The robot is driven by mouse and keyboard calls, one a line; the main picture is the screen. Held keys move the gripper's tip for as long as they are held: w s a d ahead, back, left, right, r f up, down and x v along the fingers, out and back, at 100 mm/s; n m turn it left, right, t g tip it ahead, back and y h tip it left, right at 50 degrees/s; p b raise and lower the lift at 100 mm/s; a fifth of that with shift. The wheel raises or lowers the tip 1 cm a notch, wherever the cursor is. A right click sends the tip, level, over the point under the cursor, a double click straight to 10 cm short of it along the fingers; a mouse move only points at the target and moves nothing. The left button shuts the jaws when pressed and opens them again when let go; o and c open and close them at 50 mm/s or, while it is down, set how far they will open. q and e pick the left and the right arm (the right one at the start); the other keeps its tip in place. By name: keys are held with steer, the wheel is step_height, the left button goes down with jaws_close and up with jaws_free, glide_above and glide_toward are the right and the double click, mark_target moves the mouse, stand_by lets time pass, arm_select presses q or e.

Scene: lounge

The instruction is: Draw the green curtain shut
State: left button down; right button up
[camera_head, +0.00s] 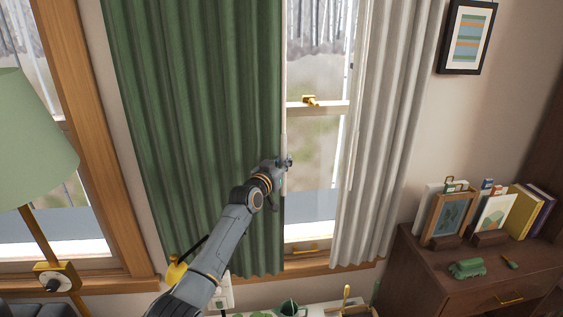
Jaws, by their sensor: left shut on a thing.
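The green curtain (190,110) hangs over the left part of the window (316,170). Its right edge lies near the middle of the window. My left gripper (287,161) is at this right edge, about two thirds of the way down, and is shut on the curtain. The fingertips are small and partly hidden by the fabric. The pale curtain (385,130) hangs over the right part of the window. A strip of bare glass shows between the two curtains. My right gripper does not show.
A lamp with a green shade (35,125) stands at the left. A low white surface (325,307) with green items lies below the window.

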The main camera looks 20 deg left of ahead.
arm_select(q)
steer(key=c, duration=1.4)
jaws_free()
steer(key=shift+d+f, duration=0.3)
steer(key=shift+f, duration=0.05)
steer(key=shift+o, duration=0.2)
steer(key=shift+s+r, duration=0.1)
steer(key=shift+r, duration=0.15)
steer(key=s, duration=1.2)
steer(key=shift+a, duration=0.2)
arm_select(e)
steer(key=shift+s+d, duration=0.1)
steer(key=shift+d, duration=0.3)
